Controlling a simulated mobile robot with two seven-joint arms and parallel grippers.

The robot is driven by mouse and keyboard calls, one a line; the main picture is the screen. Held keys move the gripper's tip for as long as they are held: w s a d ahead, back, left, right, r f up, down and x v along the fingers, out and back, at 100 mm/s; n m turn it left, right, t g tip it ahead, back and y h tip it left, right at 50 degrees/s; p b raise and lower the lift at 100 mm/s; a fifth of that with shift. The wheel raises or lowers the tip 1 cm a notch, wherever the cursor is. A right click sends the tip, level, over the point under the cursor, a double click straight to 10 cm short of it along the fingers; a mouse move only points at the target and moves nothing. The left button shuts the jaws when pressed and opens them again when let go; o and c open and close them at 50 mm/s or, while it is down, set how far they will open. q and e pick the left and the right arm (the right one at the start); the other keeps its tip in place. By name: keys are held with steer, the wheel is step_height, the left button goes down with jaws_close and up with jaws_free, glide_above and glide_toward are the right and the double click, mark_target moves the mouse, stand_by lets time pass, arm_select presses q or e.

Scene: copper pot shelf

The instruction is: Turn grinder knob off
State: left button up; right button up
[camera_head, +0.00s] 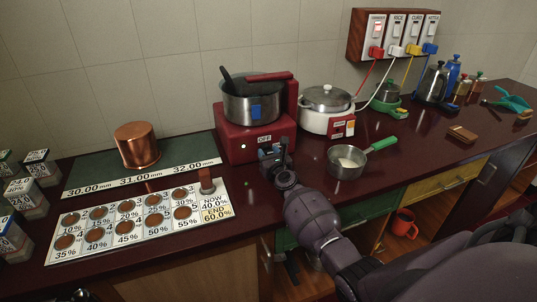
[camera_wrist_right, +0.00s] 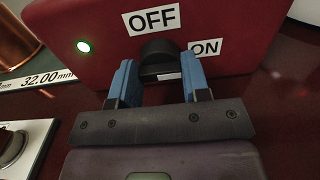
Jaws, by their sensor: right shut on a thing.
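The grinder (camera_head: 255,140) is a red machine with a steel pot-like vessel (camera_head: 254,103) on top, standing on the dark counter. An OFF label (camera_wrist_right: 151,19) and an ON label (camera_wrist_right: 206,47) are on its front, and a green light (camera_wrist_right: 83,46) glows at the left. The black knob (camera_wrist_right: 158,51) sits between the labels, with a white mark at its lower edge. My right gripper (camera_head: 272,152) is at the grinder's front. In the wrist view its blue fingers (camera_wrist_right: 158,64) are shut on the knob. A small dark shape at the head view's bottom left may be my left gripper; its jaws are unclear.
A copper pot (camera_head: 137,146) stands on a green mat at left. A board of copper discs (camera_head: 130,222) lies in front. A steel saucepan (camera_head: 346,162) and a white cooker (camera_head: 326,110) are right of the grinder. A switch panel (camera_head: 396,35) hangs behind.

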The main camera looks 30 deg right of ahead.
steer(key=shift+n, duration=1.4)
steer(key=n, duration=0.9)
steer(key=shift+a, duration=0.1)
steer(key=n, duration=0.3)
steer(key=shift+n+p, duration=0.3)
steer(key=shift+n, duration=1.1)
steer(key=shift+f+n, duration=0.1)
steer(key=shift+n, duration=0.2)
